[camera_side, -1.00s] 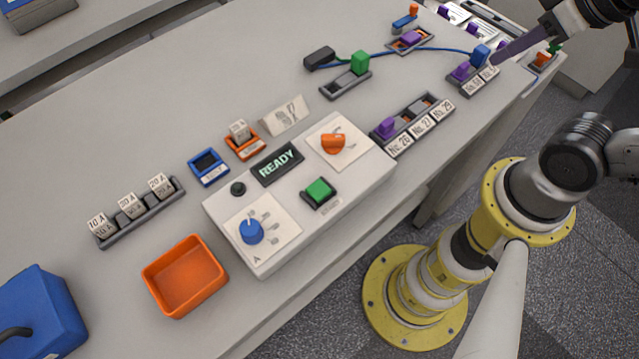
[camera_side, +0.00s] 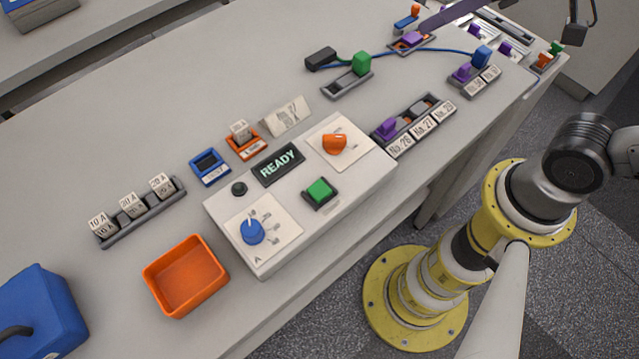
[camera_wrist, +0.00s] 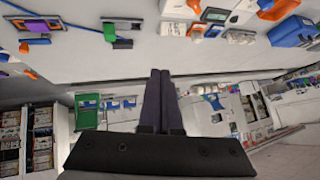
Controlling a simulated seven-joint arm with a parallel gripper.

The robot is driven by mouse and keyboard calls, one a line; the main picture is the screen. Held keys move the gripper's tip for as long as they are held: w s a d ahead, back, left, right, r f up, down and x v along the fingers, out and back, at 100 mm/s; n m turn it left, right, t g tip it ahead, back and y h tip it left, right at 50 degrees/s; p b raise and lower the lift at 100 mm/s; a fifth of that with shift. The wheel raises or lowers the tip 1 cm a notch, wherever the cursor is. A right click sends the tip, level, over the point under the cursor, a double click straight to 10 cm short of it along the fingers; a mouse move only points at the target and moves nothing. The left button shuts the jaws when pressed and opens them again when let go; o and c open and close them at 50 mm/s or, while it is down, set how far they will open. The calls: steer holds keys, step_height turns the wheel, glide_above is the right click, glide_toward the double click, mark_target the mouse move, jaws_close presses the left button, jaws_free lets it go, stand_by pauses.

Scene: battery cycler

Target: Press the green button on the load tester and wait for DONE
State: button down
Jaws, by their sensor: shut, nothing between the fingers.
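The load tester (camera_side: 282,237) is a pale box in the middle of the bench in the side view. Its green button (camera_side: 319,190) sits on the front right part of its top, in a dark frame. Its display (camera_side: 278,164) reads READY in green letters. A blue knob (camera_side: 252,231) and an orange knob (camera_side: 334,144) are on the same face. My gripper shows at the far top edge of the side view, well away from the tester. In the wrist view my gripper (camera_wrist: 160,73) has its two dark fingers together, with nothing held.
An orange bin (camera_side: 185,277) and a blue case (camera_side: 41,316) stand left of the tester. A rack of labelled blocks (camera_side: 137,212) lies behind the bin. A blue cable (camera_side: 430,49) crosses the far bench.

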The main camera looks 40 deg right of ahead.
steer(key=w+a+f+n+g+y, duration=0.1)
steer(key=w+a+y, duration=0.2)
steer(key=a, duration=0.8)
steer(key=n+g+y, duration=0.1)
steer(key=n+g, duration=0.1)
steer(key=g, duration=0.1)
glide_above(328, 189)
step_height(328, 189, down, 6)
steer(key=shift+a+r, duration=0.1)
steer(key=shift+r, duration=0.05)
steer(key=shift+f, duration=4.35)
steer(key=shift+f, duration=0.1)
steer(key=shift+f, duration=0.35)
